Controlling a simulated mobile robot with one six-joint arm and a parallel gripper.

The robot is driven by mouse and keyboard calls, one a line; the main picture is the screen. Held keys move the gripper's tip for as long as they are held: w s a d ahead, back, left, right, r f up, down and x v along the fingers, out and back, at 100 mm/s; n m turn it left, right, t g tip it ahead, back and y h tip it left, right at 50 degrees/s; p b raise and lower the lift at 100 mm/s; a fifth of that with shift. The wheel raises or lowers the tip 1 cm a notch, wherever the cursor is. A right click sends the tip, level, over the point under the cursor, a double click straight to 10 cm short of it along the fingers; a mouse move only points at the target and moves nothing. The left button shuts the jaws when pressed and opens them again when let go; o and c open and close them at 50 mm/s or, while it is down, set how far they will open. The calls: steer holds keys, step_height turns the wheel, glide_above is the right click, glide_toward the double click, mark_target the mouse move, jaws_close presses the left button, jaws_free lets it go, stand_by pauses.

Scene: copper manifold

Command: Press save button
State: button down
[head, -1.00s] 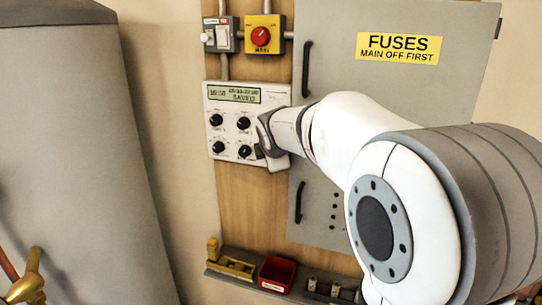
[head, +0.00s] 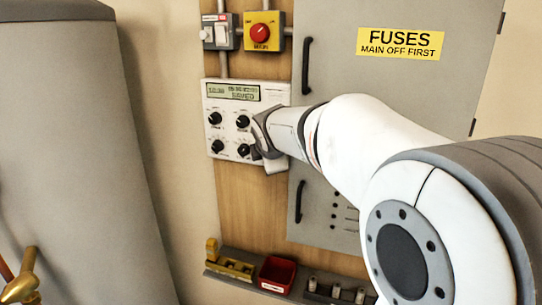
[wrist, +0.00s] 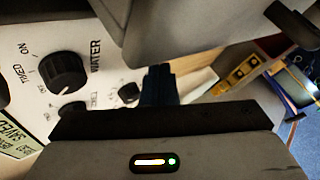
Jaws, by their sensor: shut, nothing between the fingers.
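The white control panel (head: 213,166) is on the wooden board, with a lit display (head: 232,92) and several black knobs. The display's lower line appears to read SAVED; the wrist view shows the same word on the display (wrist: 14,142). My gripper (head: 256,148) is shut and empty at the panel's right side, beside the right-hand knobs. In the wrist view my gripper (wrist: 160,85) points past the WATER knob (wrist: 68,72). I cannot make out a save button; my gripper covers part of the panel. Whether the fingertips touch the panel cannot be told.
A grey fuse cabinet (head: 400,95) with black handles is right of the panel. A red main switch (head: 260,33) and a grey switch box (head: 219,32) are above. A shelf below holds a red bin (head: 276,273). A grey tank (head: 70,150) stands left.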

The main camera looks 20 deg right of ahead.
steer(key=s+a+b, duration=0.1)
steer(key=s+a, duration=0.1)
steer(key=s, duration=0.1)
steer(key=shift+s+a+b, duration=0.2)
steer(key=shift+s+b, duration=0.1)
steer(key=shift+b, duration=0.1)
stand_by(0.4)
steer(key=s+f+m+g, duration=0.2)
steer(key=s+f+m, duration=0.3)
steer(key=s, duration=0.3)
steer(key=s+f+m+g+y, duration=0.1)
steer(key=s+f+m+g, duration=0.1)
steer(key=s+f+m, duration=0.4)
steer(key=s+f+m+g, duration=0.3)
steer(key=s+f+m, duration=0.3)
steer(key=s, duration=0.6)
steer(key=shift+m+y, duration=0.4)
steer(key=shift+m, duration=0.2)
steer(key=c, duration=2.2)
jaws_free()
